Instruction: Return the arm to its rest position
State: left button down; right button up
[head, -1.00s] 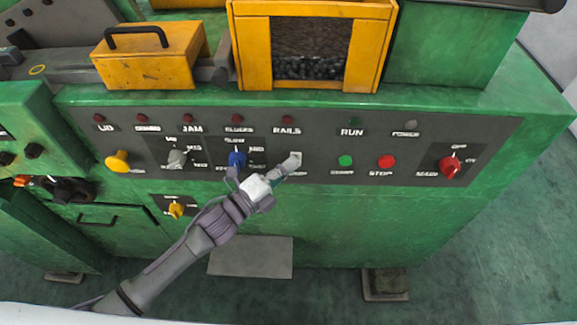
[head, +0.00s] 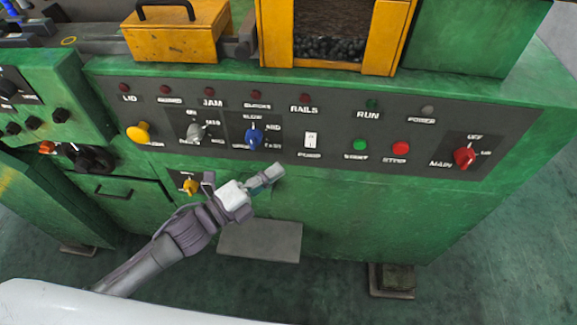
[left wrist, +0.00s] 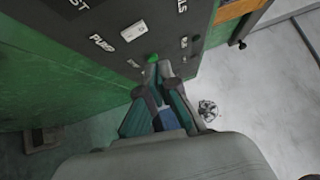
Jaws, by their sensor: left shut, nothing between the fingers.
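My left gripper (head: 270,177) is shut and empty. In the head view it is in front of the green machine, just below the dark control panel (head: 340,161) and below the white pump switch (head: 311,141). In the left wrist view the shut fingers (left wrist: 158,80) point toward the panel, and the white switch (left wrist: 133,31) shows beyond them. My left arm comes in from the lower left. My right gripper is in neither view.
The panel carries a blue selector (head: 254,137), a green start button (head: 360,145), a red stop button (head: 400,148) and a red main knob (head: 465,157). A yellow knob (head: 190,186) is behind the arm's left side. Green floor is open at right.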

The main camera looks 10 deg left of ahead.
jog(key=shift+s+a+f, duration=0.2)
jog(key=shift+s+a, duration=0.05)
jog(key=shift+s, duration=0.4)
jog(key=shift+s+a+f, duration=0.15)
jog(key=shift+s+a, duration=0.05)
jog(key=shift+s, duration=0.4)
